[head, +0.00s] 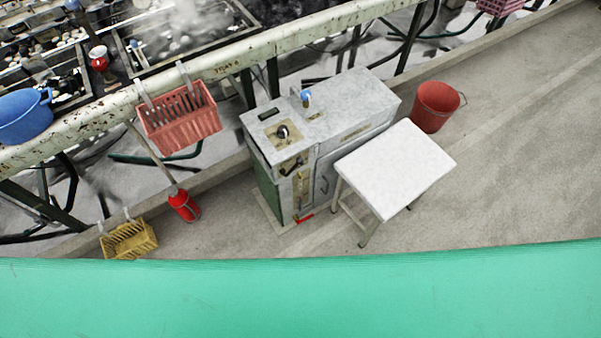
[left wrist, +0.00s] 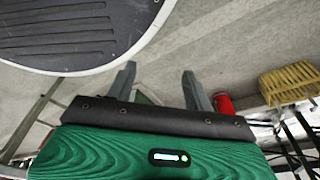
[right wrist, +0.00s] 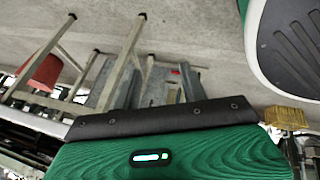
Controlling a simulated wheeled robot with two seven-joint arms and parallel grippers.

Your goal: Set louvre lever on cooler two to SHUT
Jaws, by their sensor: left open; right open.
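A grey metal cabinet with a green side (head: 350,100) stands on the floor at the middle of the head view. A round black dial on a brass plate (head: 282,132) and a blue-topped knob (head: 305,97) are on its top. A dark handle (head: 293,165) is on its front end, with a red piece (head: 305,218) low down by the floor. No readable SHUT mark or cooler number shows, so I cannot tell which part is the louvre lever. My left gripper (left wrist: 160,82) is open and empty. My right gripper (right wrist: 150,82) is open and empty, with stool legs behind its fingers.
A white-topped stool (head: 395,165) stands close against the cabinet's right side, with a red bucket (head: 434,107) behind it. A red basket (head: 180,120) hangs on the rail. A red cylinder (head: 184,206) and a yellow basket (head: 128,240) are at left. Floor at right is clear.

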